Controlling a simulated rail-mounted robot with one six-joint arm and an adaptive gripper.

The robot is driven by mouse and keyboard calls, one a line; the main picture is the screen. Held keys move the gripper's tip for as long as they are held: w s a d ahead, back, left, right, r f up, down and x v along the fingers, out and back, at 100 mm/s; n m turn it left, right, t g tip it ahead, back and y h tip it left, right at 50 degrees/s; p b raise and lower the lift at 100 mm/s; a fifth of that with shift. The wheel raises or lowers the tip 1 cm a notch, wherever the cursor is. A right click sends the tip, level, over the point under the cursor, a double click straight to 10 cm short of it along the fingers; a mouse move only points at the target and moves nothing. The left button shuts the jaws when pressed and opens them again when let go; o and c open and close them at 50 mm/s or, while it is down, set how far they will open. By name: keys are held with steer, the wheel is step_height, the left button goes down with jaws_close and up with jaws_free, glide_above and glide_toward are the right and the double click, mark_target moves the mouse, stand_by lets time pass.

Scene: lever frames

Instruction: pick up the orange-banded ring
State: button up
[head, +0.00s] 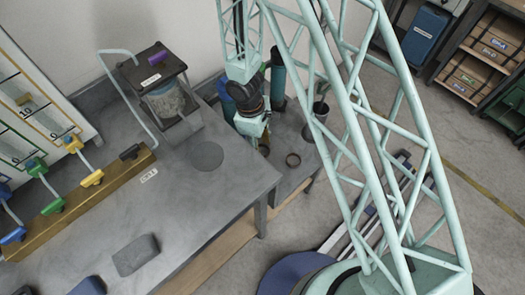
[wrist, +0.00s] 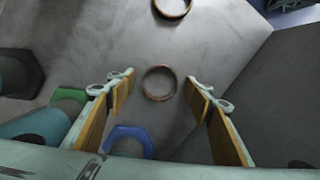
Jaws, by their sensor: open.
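A thin brown-copper ring (wrist: 159,99) lies flat on the grey bench, seen between my fingers in the wrist view. A second similar ring (wrist: 173,17) lies farther off at the top edge of that view, partly cut off. In the head view one ring (head: 293,166) lies in the open to the right of my gripper (head: 257,141); the other is mostly hidden by the gripper. I cannot clearly tell an orange band on either ring. In the wrist view my gripper (wrist: 163,86) is open and empty, its fingers on either side of the nearer ring and apart from it.
A teal cylinder (wrist: 18,133) with a dark collar, a green collar (wrist: 70,95) and a blue collar (wrist: 128,133) are close by at the left and below. A dark cup (head: 320,110) stands right of the rings.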

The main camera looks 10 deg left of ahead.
steer(key=c, duration=1)
steer(key=shift+o, duration=0.2)
steer(key=shift+r, duration=0.1)
step_height(320, 180, up, 18)
steer(key=p, duration=0.5)
steer(key=shift+w, duration=0.1)
stand_by(0.5)
